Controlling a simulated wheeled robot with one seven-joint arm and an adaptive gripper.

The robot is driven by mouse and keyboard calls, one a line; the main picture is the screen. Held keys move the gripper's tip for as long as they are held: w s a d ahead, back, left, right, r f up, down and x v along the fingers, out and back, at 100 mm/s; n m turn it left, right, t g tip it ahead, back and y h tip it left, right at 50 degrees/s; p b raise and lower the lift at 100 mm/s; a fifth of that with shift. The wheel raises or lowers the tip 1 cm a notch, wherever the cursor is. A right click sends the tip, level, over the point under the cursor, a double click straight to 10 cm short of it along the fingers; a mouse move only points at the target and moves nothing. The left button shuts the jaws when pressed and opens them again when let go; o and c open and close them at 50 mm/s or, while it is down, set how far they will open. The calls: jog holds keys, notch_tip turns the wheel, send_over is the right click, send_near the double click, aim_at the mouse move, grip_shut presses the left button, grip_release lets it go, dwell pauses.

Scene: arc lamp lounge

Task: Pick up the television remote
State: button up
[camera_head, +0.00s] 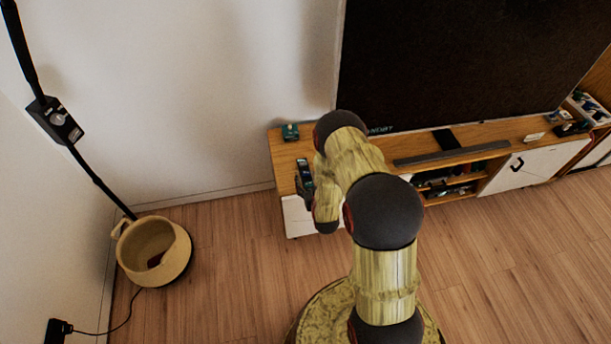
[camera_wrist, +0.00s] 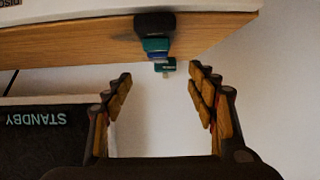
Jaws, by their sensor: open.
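My gripper (camera_wrist: 160,82) is open in the wrist view, its brown-padded fingers apart with nothing between the tips. Ahead of it, a dark rounded object (camera_wrist: 154,23) sits at the wooden top of the TV stand, with a teal piece (camera_wrist: 155,44) and a blue band directly below it in the picture. I cannot tell for sure whether one of these is the television remote. In the head view, a dark and teal shape (camera_head: 304,174) shows at the stand's left end, beside my arm; gripper and object cannot be separated there.
The TV stand (camera_head: 285,155) carries a teal box (camera_head: 290,131), a dark soundbar (camera_head: 452,153) and a large television (camera_head: 460,60). A lamp pole (camera_head: 90,176) rises by a beige basket (camera_head: 183,258) at left. The wooden floor (camera_head: 230,270) between is clear.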

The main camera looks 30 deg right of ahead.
aim_at(306, 175)
jog(key=shift+s+d+f, duration=0.1)
jog(key=shift+s+f, duration=0.55)
jog(key=shift+f, duration=0.25)
jog(key=b+x, duration=0.2)
jog(key=x, duration=0.5)
jog(key=shift+w+f+b, duration=0.2)
jog(key=shift+w+b, duration=0.05)
jog(key=shift+b, duration=0.1)
jog(key=shift+r, duration=0.1)
jog(key=shift+c, duration=0.6)
jog(key=c, duration=1.1)
jog(key=shift+c, duration=0.8)
